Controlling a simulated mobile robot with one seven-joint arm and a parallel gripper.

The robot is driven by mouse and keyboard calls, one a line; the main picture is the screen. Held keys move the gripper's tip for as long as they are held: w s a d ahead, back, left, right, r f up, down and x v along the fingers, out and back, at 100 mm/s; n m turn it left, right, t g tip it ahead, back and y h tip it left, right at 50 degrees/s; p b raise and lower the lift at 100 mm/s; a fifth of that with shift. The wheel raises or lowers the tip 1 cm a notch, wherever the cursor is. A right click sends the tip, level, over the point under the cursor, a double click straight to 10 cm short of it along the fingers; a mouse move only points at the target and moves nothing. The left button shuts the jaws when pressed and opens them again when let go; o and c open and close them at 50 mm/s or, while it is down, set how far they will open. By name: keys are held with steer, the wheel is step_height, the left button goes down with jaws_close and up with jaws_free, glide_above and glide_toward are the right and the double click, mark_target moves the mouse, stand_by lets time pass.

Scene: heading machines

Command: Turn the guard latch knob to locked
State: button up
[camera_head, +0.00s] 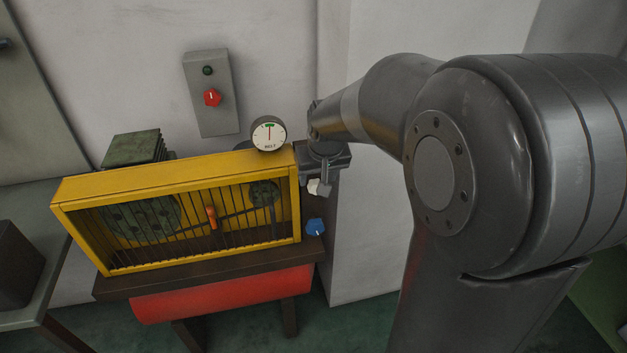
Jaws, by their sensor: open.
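A yellow machine guard (180,178) with dark vertical bars stands on a dark bench. An upright orange handle or knob (211,217) sits at the middle of its front. A blue knob (316,227) with a pale mark is at the guard's lower right. A small white knob (313,187) shows above the blue one. No label shows which is the guard latch knob. My gripper (321,188) is open and points down at the guard's right end, beside the white knob and above the blue one. Whether it touches the white knob cannot be told.
A round dial gauge (268,134) stands at the guard's top right. A grey wall box (209,112) carries a red knob (212,97). A red drum (222,293) lies under the bench. A pale wall column (360,240) stands right of the guard.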

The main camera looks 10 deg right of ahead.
mark_target(316, 184)
steer(key=shift+x, duration=2.7)
steer(key=shift+c, duration=0.2)
steer(key=c, duration=0.9)
